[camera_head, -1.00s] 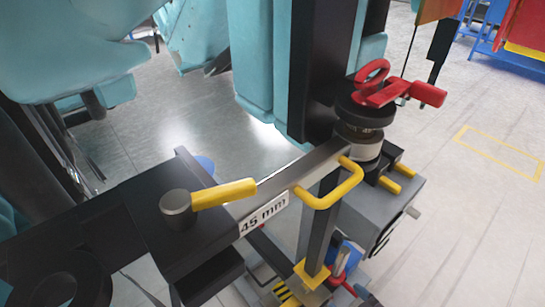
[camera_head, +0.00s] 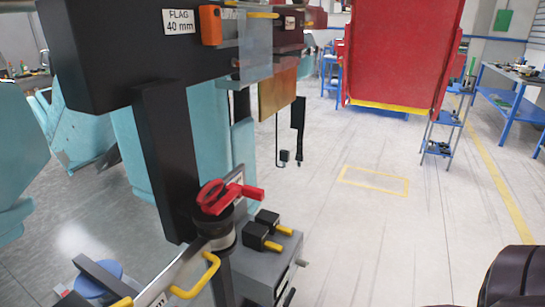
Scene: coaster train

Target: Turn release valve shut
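I cannot tell for sure which part is the release valve. A red handle with a ring (camera_head: 222,197) sits on a dark round cap on top of the post at lower centre. Beside it is a grey box (camera_head: 258,272) with two black blocks bearing yellow tips (camera_head: 267,232) and a small silver knob on its right side (camera_head: 303,263). A bar with a yellow handle (camera_head: 205,282) runs off the bottom edge. Neither of my grippers shows in the view.
A black beam labelled "FLAG 40 mm" (camera_head: 120,70) and its upright (camera_head: 167,160) stand left of centre. Teal parts (camera_head: 80,140) lie behind. A dark shape (camera_head: 515,275) fills the lower right corner. Open floor with a yellow rectangle (camera_head: 373,180) lies to the right.

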